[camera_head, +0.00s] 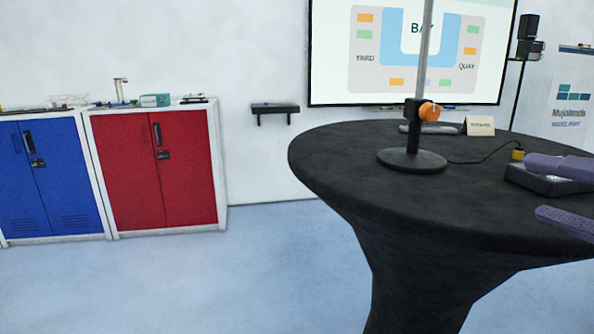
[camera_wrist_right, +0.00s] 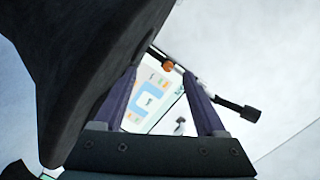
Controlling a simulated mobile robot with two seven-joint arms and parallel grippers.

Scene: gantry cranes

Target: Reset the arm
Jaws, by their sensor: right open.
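My right gripper (camera_head: 540,190) shows at the right edge of the head view, with two purple fingers apart and nothing between them. It is at the right side of the round black table (camera_head: 330,160), close to a dark box with a yellow part (camera_head: 545,180). In the right wrist view my right gripper's fingers (camera_wrist_right: 163,100) are spread, with the screen visible between them. My left gripper is not in either view.
A stand with a round black base (camera_head: 412,161), a pole and an orange knob (camera_head: 429,111) is on the table. A small card (camera_head: 480,126) stands behind it. Blue (camera_head: 50,185) and red (camera_head: 180,185) cabinets stand at left. The floor between is clear.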

